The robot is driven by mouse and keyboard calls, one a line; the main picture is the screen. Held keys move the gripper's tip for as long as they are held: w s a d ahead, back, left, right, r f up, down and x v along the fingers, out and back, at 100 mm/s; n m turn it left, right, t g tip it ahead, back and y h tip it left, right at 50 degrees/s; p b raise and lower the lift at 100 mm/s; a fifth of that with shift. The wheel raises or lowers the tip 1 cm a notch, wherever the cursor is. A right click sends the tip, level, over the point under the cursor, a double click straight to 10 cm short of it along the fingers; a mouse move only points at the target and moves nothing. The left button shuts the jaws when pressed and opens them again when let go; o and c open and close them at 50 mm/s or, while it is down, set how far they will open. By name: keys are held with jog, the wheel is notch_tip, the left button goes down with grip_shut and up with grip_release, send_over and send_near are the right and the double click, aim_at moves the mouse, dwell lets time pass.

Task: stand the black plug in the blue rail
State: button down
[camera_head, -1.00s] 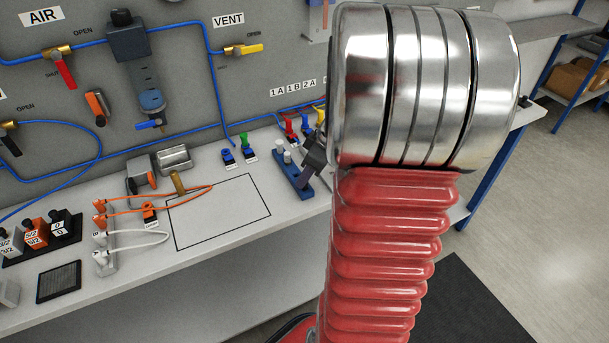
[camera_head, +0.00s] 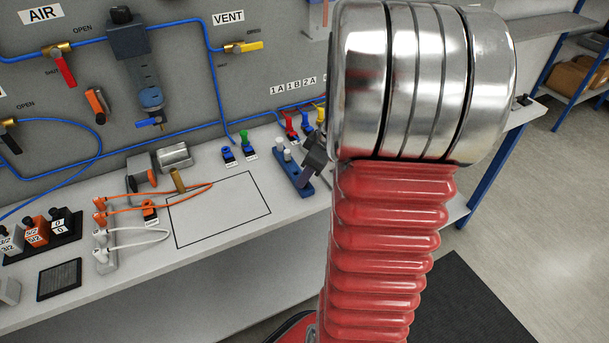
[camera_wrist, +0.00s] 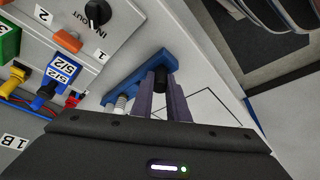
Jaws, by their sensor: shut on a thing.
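The blue rail (camera_head: 286,171) lies on the bench, left of my arm in the head view. My gripper (camera_wrist: 161,77) is shut on the black plug (camera_wrist: 158,80), whose dark body shows between the fingers at the rail's other end. In the head view my gripper (camera_head: 310,172) is partly hidden by my arm, and the plug cannot be made out. I cannot tell whether the plug's lower end is in the rail.
Blue (camera_head: 228,153) and green (camera_head: 243,139) plugs stand left of the rail. Red (camera_head: 290,128) and other coloured fittings stand behind it. A black-outlined empty area (camera_head: 220,210) lies to the left. A switch box with a black knob (camera_wrist: 97,12) is close by in the wrist view.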

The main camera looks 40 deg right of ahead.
jog(key=c, duration=1.6)
grip_release()
jog(key=shift+c, duration=0.2)
jog(key=shift+o, duration=0.3)
jog(key=o, duration=0.4)
jog(key=shift+c, duration=0.2)
jog(key=shift+r, duration=0.1)
jog(key=shift+r, duration=3.45)
